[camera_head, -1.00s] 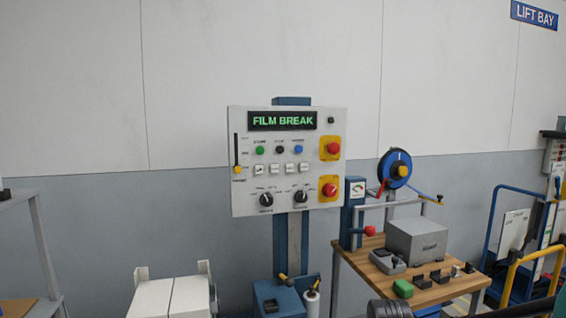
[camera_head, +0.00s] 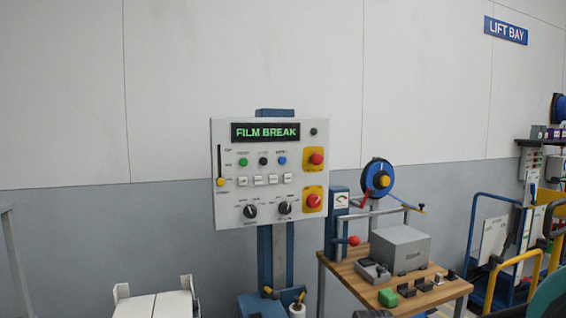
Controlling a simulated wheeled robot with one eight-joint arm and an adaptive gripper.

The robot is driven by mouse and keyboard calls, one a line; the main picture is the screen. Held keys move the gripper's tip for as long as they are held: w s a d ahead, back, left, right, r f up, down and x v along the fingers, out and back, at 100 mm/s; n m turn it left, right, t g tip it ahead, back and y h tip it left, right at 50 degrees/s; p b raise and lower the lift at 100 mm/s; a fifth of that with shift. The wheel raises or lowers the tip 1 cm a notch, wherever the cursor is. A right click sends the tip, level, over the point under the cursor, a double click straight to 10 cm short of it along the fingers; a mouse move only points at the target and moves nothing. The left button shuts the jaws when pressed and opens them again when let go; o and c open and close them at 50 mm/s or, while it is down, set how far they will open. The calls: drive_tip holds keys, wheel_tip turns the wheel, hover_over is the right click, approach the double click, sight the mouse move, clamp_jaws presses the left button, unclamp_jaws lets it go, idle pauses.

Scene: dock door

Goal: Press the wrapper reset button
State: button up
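The white control panel (camera_head: 292,208) stands on a blue post (camera_head: 265,256) against the wall. Its display (camera_head: 265,132) reads "FILM BREAK" in green. Below the display is a row of green (camera_head: 243,162), black (camera_head: 263,161) and blue (camera_head: 282,160) round buttons with labels too small to read, so I cannot tell which is reset. My gripper is not in view.
A wooden workbench (camera_head: 345,269) with a grey box (camera_head: 401,248), a blue reel (camera_head: 377,176) and small items stands right of the panel. A white unit (camera_head: 158,306) is low at left. Blue carts (camera_head: 482,222) and yellow rails (camera_head: 507,268) are at far right.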

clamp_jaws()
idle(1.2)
